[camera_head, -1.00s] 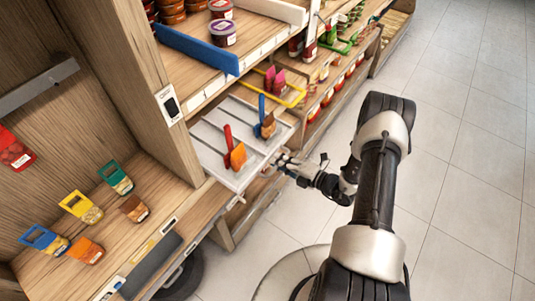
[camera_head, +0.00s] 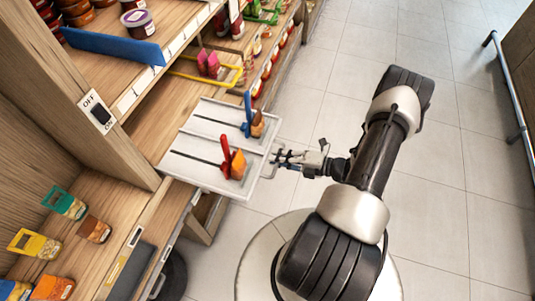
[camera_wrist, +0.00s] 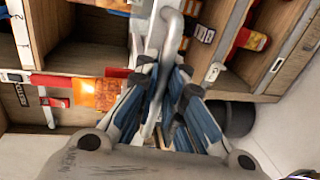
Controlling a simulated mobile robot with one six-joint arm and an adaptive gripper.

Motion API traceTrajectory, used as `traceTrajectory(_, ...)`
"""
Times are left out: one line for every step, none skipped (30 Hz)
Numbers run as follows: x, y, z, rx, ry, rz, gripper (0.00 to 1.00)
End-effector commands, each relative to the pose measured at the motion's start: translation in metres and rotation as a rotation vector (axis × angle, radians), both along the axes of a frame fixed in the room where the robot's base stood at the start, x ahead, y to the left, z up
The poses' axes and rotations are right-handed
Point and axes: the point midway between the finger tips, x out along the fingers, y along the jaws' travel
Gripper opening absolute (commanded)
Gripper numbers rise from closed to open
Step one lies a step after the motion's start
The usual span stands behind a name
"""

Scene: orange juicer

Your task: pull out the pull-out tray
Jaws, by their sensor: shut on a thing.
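The pull-out tray (camera_head: 195,140) is a pale grey slatted board, sticking well out of the wooden shelf at middle height. A red scoop (camera_head: 226,148) with an orange block (camera_head: 238,165) and a blue scoop (camera_head: 247,112) with a brown block (camera_head: 257,124) rest on it. My gripper (camera_head: 282,157) is at the tray's front edge, shut on its handle. In the wrist view the grey metal handle (camera_wrist: 172,45) runs down between my gripper's fingers (camera_wrist: 167,85). The exact finger contact is partly hidden.
An ON/OFF switch (camera_head: 101,115) is on the wooden post left of the tray. A yellow-framed rack (camera_head: 205,75) lies behind the tray. Packets with coloured handles (camera_head: 65,203) stand at lower left.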

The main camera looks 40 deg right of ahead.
Motion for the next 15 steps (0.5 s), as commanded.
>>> traceTrajectory(-0.004,-0.003,-0.002,-0.001,0.003,-0.002,0.0)
traceTrajectory(-0.006,-0.005,-0.001,-0.001,0.003,-0.002,0.0)
traceTrajectory(-0.008,-0.007,-0.001,-0.001,0.003,-0.003,0.0)
traceTrajectory(-0.01,-0.007,-0.001,-0.001,0.003,-0.002,0.0)
traceTrajectory(-0.011,-0.008,-0.001,-0.002,0.002,-0.001,0.0)
traceTrajectory(-0.012,-0.009,-0.001,-0.002,0.002,-0.001,0.0)
traceTrajectory(-0.013,-0.01,-0.001,-0.002,0.002,-0.001,0.0)
traceTrajectory(-0.014,-0.01,-0.001,-0.002,0.002,-0.001,0.0)
traceTrajectory(-0.014,-0.011,-0.001,-0.002,0.002,-0.001,0.0)
traceTrajectory(-0.015,-0.011,-0.001,-0.002,0.002,-0.001,0.0)
traceTrajectory(-0.015,-0.011,-0.001,-0.003,0.003,-0.001,0.0)
traceTrajectory(-0.015,-0.012,-0.001,-0.003,0.003,-0.001,0.0)
traceTrajectory(-0.015,-0.012,-0.001,-0.003,0.003,-0.001,0.0)
traceTrajectory(-0.015,-0.012,-0.001,-0.003,0.003,-0.001,0.0)
traceTrajectory(-0.015,-0.012,-0.001,-0.003,0.003,-0.001,0.0)
